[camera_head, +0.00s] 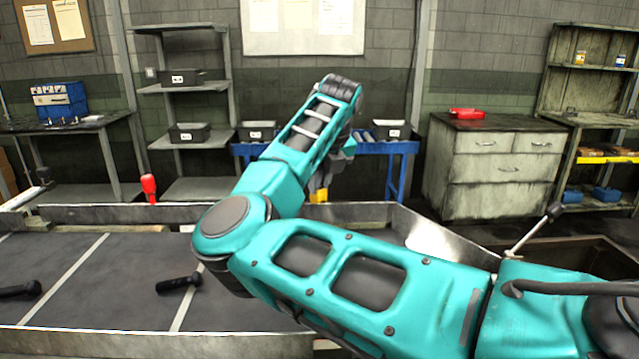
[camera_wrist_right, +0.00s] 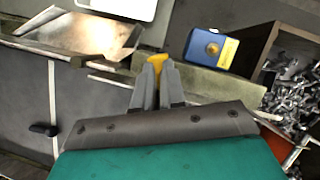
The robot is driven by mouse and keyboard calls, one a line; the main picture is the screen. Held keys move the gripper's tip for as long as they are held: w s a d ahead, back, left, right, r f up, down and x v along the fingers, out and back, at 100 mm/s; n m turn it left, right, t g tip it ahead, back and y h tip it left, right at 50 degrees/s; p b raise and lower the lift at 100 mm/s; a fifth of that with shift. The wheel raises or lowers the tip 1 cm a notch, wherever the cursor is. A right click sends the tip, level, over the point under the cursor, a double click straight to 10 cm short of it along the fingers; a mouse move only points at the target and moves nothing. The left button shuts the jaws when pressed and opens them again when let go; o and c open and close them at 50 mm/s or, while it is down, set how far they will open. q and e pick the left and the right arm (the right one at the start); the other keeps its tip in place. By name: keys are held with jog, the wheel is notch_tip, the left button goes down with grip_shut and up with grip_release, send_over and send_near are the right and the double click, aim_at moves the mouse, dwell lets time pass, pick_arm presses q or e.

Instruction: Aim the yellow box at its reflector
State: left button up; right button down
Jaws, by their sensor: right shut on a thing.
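The yellow box (camera_wrist_right: 155,63) sits between the fingertips of my right gripper (camera_wrist_right: 156,80) in the right wrist view. The gripper is shut on it, and the fingers hide part of it. In the head view a small patch of the yellow box (camera_head: 318,196) shows below my right gripper (camera_head: 322,184), near the far rail of the conveyor. Which way the box faces cannot be told. I cannot make out a reflector in either view. My left gripper is in neither view.
Dark bolts lie on the grey conveyor belt (camera_head: 75,285); one bolt (camera_head: 178,283) is near its middle. In the right wrist view, a blue unit with a yellow face (camera_wrist_right: 210,48) stands right of the gripper, beside a bin of metal parts (camera_wrist_right: 290,95). A red-topped post (camera_head: 149,187) stands at the rail.

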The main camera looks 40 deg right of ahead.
jog(key=shift+w+a+f+m+h+b, duration=0.15)
jog(key=shift+m+h+b, duration=0.25)
jog(key=shift+m+b, duration=0.6)
jog(key=shift+m, duration=0.6)
jog(key=shift+r+m+g+h, duration=0.25)
jog(key=shift+m+h, duration=0.25)
jog(key=shift+m, duration=0.3)
jog(key=c, duration=1.2)
grip_release()
jog(key=shift+f, duration=0.1)
jog(key=b+v, duration=0.1)
jog(key=v, duration=1.2)
jog(key=shift+w, duration=0.1)
